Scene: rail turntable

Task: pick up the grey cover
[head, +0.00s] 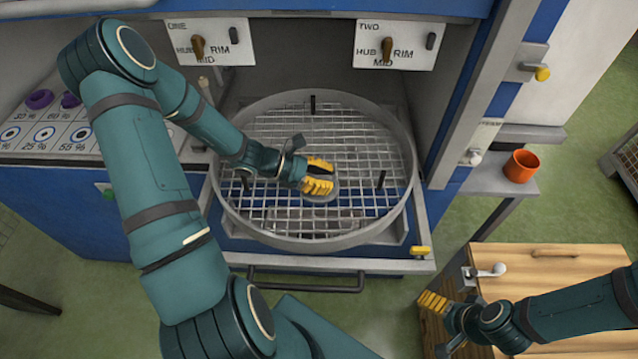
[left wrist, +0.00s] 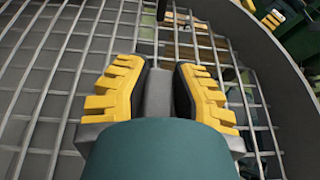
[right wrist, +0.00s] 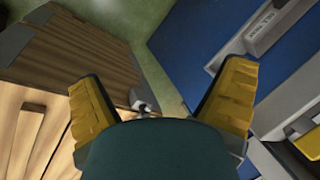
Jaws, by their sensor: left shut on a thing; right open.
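The grey cover (head: 323,198) is at the middle of the round wire-mesh turntable (head: 228,215), mostly hidden under my left gripper (head: 321,176). In the left wrist view a grey upright part of it (left wrist: 158,92) stands between the yellow fingers of my left gripper (left wrist: 159,85), which are shut on it. I cannot tell whether the cover rests on the mesh or is just clear of it. My right gripper (head: 432,302) is open and empty, low beside the wooden cabinet. In the right wrist view its fingers (right wrist: 160,95) are wide apart.
Short black posts (head: 381,179) stand up from the mesh. Panels marked ONE (head: 212,32) and TWO (head: 400,32) hang above the back. An orange cup (head: 521,166) stands on a side shelf at right. The wooden cabinet (head: 560,285) is at front right.

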